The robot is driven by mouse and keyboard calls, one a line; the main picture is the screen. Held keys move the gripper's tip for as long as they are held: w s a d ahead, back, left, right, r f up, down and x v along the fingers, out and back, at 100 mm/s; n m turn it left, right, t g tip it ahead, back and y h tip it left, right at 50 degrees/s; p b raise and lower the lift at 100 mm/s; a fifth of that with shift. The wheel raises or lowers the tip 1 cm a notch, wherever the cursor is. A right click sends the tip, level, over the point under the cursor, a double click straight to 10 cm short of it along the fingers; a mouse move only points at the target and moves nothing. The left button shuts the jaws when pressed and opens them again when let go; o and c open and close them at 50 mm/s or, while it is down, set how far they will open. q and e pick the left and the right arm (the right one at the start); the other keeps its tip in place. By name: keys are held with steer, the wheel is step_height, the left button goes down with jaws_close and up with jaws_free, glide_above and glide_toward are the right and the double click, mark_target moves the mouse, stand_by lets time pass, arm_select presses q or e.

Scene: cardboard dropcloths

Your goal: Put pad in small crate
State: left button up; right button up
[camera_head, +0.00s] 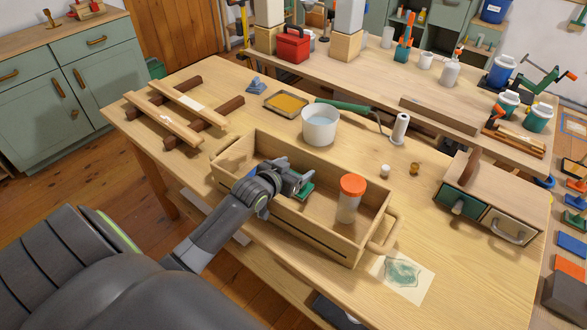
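A wooden crate (318,242) with rounded end handles sits on the near part of the workbench. My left gripper (302,183) reaches in from the left over the crate's open top. A small green flat piece, which looks like a pad (306,191), shows at its fingertips, inside the crate's outline. The gripper hides part of it, and I cannot tell whether the fingers are closed on it or whether it touches the crate floor. A clear jar with an orange lid (352,186) stands in the crate's right part. My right gripper is not in view.
A white pot (320,127) stands just behind the crate. A tray of yellow-orange material (286,104) and a blue crumpled piece (256,85) lie farther back. A wooden box (499,190) stands at the right. A stained paper sheet (404,275) lies at the crate's right front.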

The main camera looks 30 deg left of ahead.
arm_select(q)
steer(key=shift+o, duration=1)
steer(key=shift+s+f, duration=0.3)
steer(key=shift+f, duration=0.5)
steer(key=shift+w+r+p, duration=0.1)
steer(key=shift+r+p, duration=0.2)
steer(key=shift+r, duration=0.35)
steer(key=shift+s, duration=0.3)
steer(key=r+v, duration=0.1)
steer(key=v, duration=1)
steer(key=shift+w+r, duration=0.1)
